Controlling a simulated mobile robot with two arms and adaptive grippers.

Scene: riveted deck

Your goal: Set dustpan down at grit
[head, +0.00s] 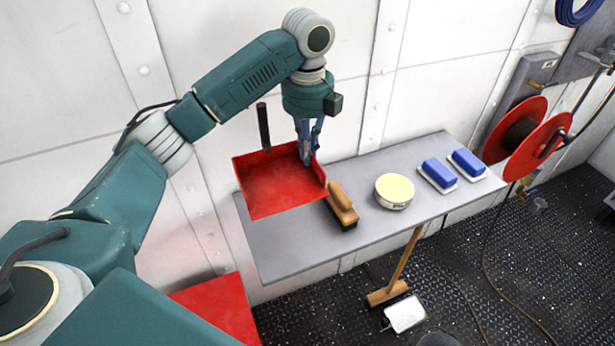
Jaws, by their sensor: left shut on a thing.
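The red dustpan (275,188) with an upright black handle (264,126) is at the left end of the grey shelf. My left gripper (306,157) reaches down from above and is shut on the dustpan's right rear edge. The pan looks about level and overlaps the shelf in the picture; I cannot tell whether it touches it. Pale specks that look like grit (460,270) are scattered over the dark floor. My right gripper is not in view.
On the grey shelf (290,250) stand a wooden brush (342,204), a round tin (394,191) and two blue blocks (439,173). A wooden-handled broom (388,292) and a whitish plate (405,314) are below. A red hose reel (520,135) is at right.

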